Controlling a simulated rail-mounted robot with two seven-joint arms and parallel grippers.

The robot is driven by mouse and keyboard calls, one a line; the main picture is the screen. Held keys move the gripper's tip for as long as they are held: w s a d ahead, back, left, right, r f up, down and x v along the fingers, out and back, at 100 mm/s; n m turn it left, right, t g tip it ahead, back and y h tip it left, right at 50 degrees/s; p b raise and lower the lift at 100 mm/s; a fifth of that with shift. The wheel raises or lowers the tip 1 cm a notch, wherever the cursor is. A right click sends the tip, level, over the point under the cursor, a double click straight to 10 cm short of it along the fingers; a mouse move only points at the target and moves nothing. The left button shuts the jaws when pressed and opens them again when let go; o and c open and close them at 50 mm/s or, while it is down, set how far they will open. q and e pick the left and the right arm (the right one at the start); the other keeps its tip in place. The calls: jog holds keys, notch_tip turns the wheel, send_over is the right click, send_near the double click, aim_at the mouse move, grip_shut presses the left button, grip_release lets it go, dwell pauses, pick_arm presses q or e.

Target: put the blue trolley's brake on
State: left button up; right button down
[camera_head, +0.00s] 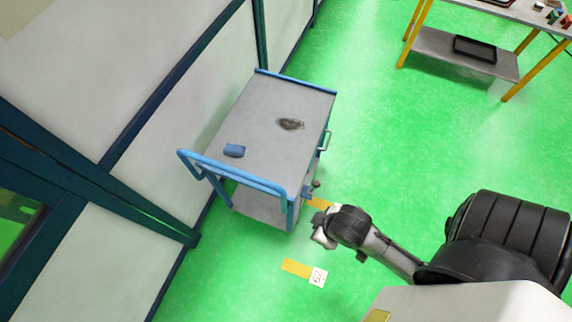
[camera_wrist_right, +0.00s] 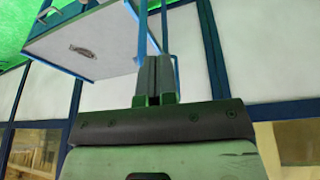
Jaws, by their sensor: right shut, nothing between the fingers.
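The blue trolley (camera_head: 262,112) stands beside the wall in the head view, with a grey top, a lower shelf and a blue push handle (camera_head: 232,172) at its near end. A small blue part with a dark knob (camera_head: 316,184) sticks out low by its near right post; I cannot tell for sure if this is the brake or how it is set. My right gripper (camera_head: 319,238) is just right of and below that near right corner, shut and empty. In the right wrist view its closed fingers (camera_wrist_right: 154,78) overlap the trolley's blue bars, and contact cannot be judged. My left gripper is out of view.
Yellow floor marks and a white numbered tag (camera_head: 317,277) are near my gripper. A yellow-legged table (camera_head: 455,52) stands at the upper right. Green floor between is clear.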

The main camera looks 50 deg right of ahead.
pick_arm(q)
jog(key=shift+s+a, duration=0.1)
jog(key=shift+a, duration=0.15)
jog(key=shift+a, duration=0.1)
